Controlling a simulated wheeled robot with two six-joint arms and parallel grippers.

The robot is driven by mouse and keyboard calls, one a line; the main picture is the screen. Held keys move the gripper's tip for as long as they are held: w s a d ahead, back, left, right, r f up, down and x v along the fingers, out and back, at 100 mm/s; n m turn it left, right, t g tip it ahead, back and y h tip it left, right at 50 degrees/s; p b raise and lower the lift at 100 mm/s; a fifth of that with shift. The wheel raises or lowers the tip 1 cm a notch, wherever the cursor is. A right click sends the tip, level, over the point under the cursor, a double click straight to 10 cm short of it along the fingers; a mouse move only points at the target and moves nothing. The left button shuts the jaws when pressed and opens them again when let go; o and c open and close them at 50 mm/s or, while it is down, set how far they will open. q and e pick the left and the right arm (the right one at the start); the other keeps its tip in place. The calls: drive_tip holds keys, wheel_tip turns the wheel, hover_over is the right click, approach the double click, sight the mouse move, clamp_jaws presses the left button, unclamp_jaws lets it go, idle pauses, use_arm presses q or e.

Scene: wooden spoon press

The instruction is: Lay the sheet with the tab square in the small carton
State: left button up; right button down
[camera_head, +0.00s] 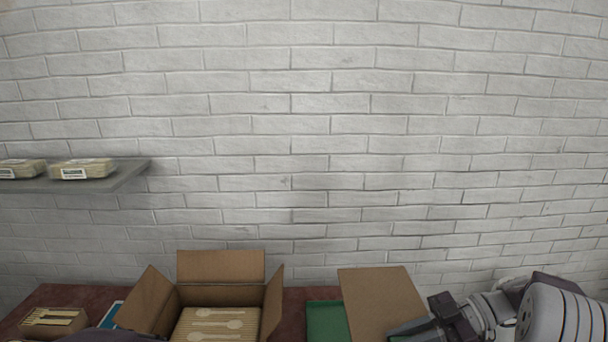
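A plain brown sheet (378,300) stands tilted right of centre, its lower edge cut off by the frame; I cannot make out a tab on it. My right gripper (408,329) is at the sheet's lower right edge and appears shut on it; the fingertips are partly hidden. An open brown carton (220,265) stands left of centre with its flaps spread. Wooden spoons (217,324) lie in it on a ribbed pale layer. My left gripper is not in view; only a dark part, perhaps of my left arm, shows at the bottom left edge.
A green tray or mat (326,320) lies between carton and sheet. A small box with wooden pieces (52,318) and a blue item (105,314) are at the left of the dark red table (75,294). A grey shelf (128,172) holds packs (82,168) before the brick wall.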

wheel_tip(320, 180, down, 14)
drive_tip(key=b, duration=1.2)
wheel_tip(320, 180, up, 18)
drive_tip(key=p, duration=1.9)
hover_over(390, 318)
drive_tip(key=s+a, duration=0.2)
drive_tip(key=s, duration=0.3)
drive_tip(key=shift+w+f, duration=0.1)
drive_tip(key=shift+f, duration=0.05)
drive_tip(key=shift+w+f+b, duration=0.1)
drive_tip(key=shift+f+b, duration=0.2)
drive_tip(key=shift+b, duration=0.05)
drive_tip(key=shift+s+a, duration=0.1)
drive_tip(key=shift+s, duration=0.3)
wheel_tip(390, 318, down, 16)
drive_tip(key=s+d+b, duration=0.1)
drive_tip(key=d+b, duration=0.1)
drive_tip(key=b, duration=1.6)
drive_tip(key=shift+s+d+f, duration=0.15)
drive_tip(key=shift+s+f, duration=0.1)
drive_tip(key=shift+s, duration=0.15)
